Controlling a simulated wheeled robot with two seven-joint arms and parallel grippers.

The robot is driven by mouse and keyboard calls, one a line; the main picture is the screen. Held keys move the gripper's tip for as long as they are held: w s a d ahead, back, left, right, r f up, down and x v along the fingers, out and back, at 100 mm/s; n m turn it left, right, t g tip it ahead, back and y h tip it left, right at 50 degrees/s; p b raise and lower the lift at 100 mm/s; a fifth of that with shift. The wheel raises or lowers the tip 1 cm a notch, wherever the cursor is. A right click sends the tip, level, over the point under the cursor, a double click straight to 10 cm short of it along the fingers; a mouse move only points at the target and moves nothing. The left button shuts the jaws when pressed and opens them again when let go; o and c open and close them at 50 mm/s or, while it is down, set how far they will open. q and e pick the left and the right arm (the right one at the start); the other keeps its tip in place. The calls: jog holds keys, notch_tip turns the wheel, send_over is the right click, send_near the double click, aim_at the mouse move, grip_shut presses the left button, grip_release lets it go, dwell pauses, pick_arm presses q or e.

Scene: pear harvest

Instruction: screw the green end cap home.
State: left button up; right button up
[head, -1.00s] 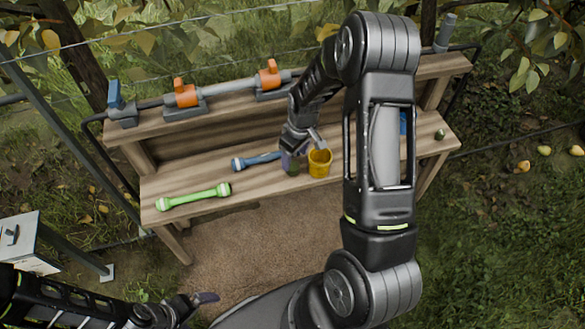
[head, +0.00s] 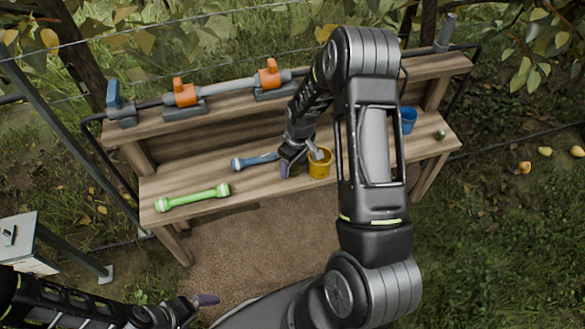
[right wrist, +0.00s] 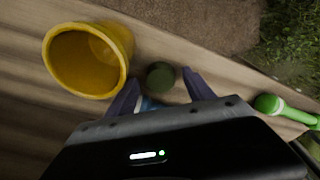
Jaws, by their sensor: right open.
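A small dark green round piece, which looks like the end cap (right wrist: 160,76), shows in the right wrist view, upright on the bench beside the yellow cup. My right gripper (head: 303,160) is open above the bench. In the right wrist view its purple fingertips (right wrist: 162,92) are on either side of the dark green piece, apart from it. In the head view the gripper hides that piece. A blue tube (head: 256,160) with a pale end lies left of the gripper, and a bright green tube (head: 193,197) lies farther left. My left gripper (head: 204,300) is low at the left, its jaws unclear.
The yellow cup (head: 320,170) stands close against the right gripper's side. A blue cup (head: 408,121) and a small dark green round thing (head: 440,134) are at the bench's right. The upper shelf (head: 225,105) holds a grey pipe with orange clamps. The bench front is mostly clear.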

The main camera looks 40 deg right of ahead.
jog(key=shift+c, duration=0.2)
grip_shut()
dwell(0.6)
